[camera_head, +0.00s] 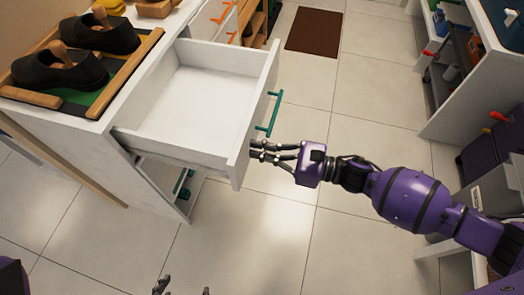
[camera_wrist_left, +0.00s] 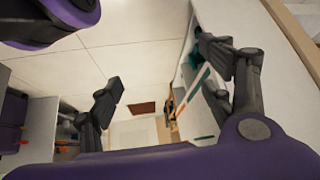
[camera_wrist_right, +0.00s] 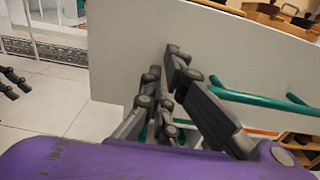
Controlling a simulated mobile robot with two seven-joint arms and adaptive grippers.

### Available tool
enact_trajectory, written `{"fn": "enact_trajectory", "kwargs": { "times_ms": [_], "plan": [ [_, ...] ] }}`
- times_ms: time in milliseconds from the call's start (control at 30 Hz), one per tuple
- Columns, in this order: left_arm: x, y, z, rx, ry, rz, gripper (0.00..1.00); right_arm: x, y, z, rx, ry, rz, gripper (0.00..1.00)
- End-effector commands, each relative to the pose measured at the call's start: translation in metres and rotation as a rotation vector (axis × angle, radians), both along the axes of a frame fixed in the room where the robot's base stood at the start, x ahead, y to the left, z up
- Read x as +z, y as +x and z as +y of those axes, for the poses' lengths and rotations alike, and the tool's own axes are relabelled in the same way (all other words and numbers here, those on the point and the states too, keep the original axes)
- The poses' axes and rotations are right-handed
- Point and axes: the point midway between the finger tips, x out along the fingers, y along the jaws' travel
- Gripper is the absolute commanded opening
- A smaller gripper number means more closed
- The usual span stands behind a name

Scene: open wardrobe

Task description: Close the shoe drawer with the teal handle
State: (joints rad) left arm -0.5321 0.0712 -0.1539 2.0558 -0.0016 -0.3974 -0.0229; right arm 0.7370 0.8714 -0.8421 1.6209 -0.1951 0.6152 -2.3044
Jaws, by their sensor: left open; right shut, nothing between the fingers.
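The white shoe drawer (camera_head: 190,108) is pulled out from the white cabinet and is empty inside. Its teal handle (camera_head: 269,114) is on the front panel. My right gripper (camera_head: 256,150) is shut and empty, with its fingertips at the drawer front, just nearer than the handle; contact is unclear. In the right wrist view the drawer front (camera_wrist_right: 220,60) fills the middle, and the teal handle (camera_wrist_right: 255,99) runs behind the fingers. My left gripper (camera_head: 180,288) is open and empty at the bottom of the head view, apart from the drawer; its fingers also show in the left wrist view (camera_wrist_left: 165,90).
Black shoes (camera_head: 95,33) sit on a green-lined wooden tray (camera_head: 135,70) on the cabinet top. Orange-handled drawers (camera_head: 212,18) are farther back. A brown mat (camera_head: 315,30) lies on the tiled floor. A white shelf unit (camera_head: 455,110) stands at right. The floor between is clear.

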Motion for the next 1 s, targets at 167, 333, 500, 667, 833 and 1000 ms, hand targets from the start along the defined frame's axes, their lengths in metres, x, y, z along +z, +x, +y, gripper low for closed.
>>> {"fn": "enact_trajectory", "kwargs": {
  "times_ms": [167, 333, 500, 667, 833, 1000],
  "plan": [
    [-0.001, 0.001, 0.0, 0.0, 0.0, -0.001, 0.73, 0.0, 0.002, 0.009, 0.001, 0.003, 0.0, 0.0],
    [-0.005, 0.001, 0.0, -0.001, 0.0, 0.0, 0.73, 0.0, 0.01, 0.037, 0.0, 0.005, -0.001, 0.0],
    [-0.015, -0.001, -0.002, -0.003, -0.002, 0.008, 0.73, 0.0, 0.022, 0.086, 0.001, 0.008, -0.001, 0.0],
    [-0.027, -0.003, -0.004, -0.006, -0.005, 0.017, 0.73, -0.001, 0.036, 0.141, 0.003, 0.007, -0.002, 0.0],
    [-0.039, -0.004, -0.007, -0.009, -0.009, 0.023, 0.73, -0.001, 0.051, 0.196, 0.003, 0.006, -0.001, 0.0],
    [-0.048, 0.002, -0.008, -0.007, -0.015, 0.015, 0.73, -0.002, 0.063, 0.243, 0.002, 0.003, 0.001, 0.0]
  ]
}}
